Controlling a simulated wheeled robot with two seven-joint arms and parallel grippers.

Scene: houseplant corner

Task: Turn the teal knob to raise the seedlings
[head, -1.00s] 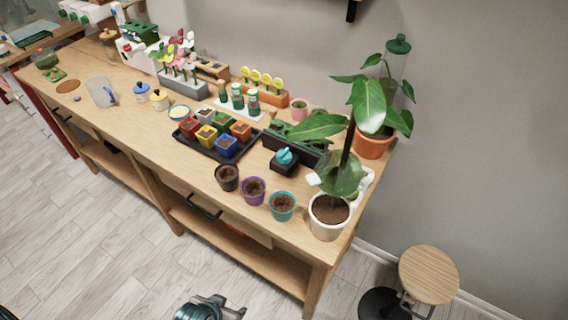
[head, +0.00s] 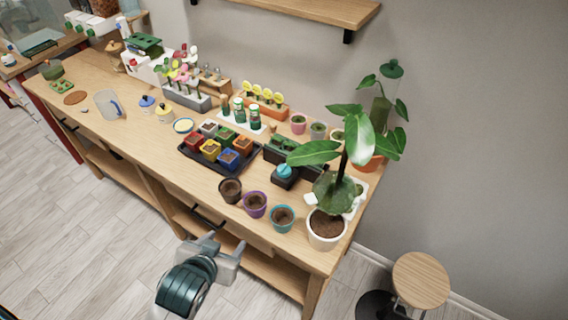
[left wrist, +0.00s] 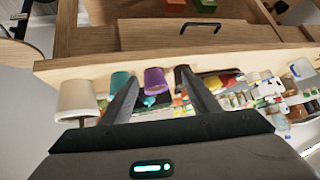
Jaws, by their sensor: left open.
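The teal knob (head: 285,171) sits on a small black box in front of a dark planter box with green seedlings (head: 294,151), towards the right end of the wooden bench. In the left wrist view a bit of teal, possibly the knob, shows between my fingers beyond the pots. My left gripper (head: 215,246) is in front of the bench's front edge, short of the knob, with a row of pots between. Its fingers stand apart and empty in the left wrist view (left wrist: 160,92). My right gripper is not in view.
Black, purple (head: 255,204) and teal-rimmed (head: 283,218) pots stand along the front edge. A large plant in a white pot (head: 326,230) is at the right, its leaves reaching over the planter. A black tray (head: 187,160) of coloured pots lies left of the knob. A stool (head: 421,280) stands right.

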